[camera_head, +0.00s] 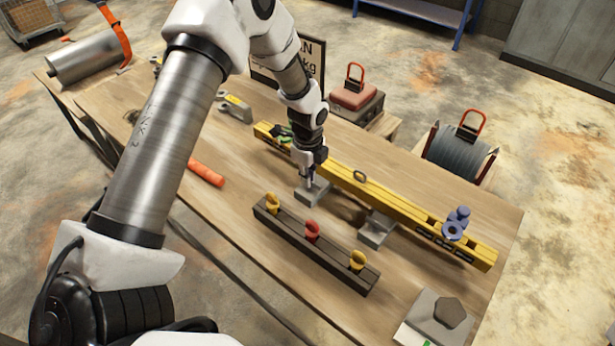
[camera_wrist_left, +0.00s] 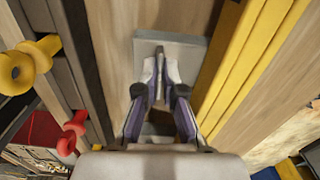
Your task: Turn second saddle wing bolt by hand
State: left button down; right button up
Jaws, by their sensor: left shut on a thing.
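My left gripper (camera_head: 310,178) points down at a grey saddle block (camera_head: 304,196) beside the long yellow beam (camera_head: 400,206). In the left wrist view its two fingers (camera_wrist_left: 160,82) are closed on a thin upright grey wing bolt (camera_wrist_left: 159,66) on the saddle block (camera_wrist_left: 186,46). The fingers hide part of the bolt, and its turn angle cannot be told. Another grey saddle block (camera_head: 374,236) sits farther right along the beam; no bolt can be made out on it. My right gripper is not in view.
A dark bar (camera_head: 285,237) with yellow and red eye pieces lies in front. A blue fitting (camera_head: 453,230) sits on the beam's right end. An orange-red cylinder (camera_head: 206,173) lies left. A grey plate (camera_head: 425,312) lies at the front right. Bare wood (camera_head: 450,184) is behind the beam.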

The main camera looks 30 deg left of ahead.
pick_arm(q)
jog(key=shift+w+r+m, duration=0.15)
jog(key=shift+w+m, duration=0.05)
jog(key=shift+m, duration=0.2)
jog(key=c, duration=1.4)
grip_release()
jog(key=shift+c, duration=0.2)
jog(key=shift+o, duration=0.7)
jog(key=shift+s, duration=0.1)
notch_tip(320, 180, up, 12)
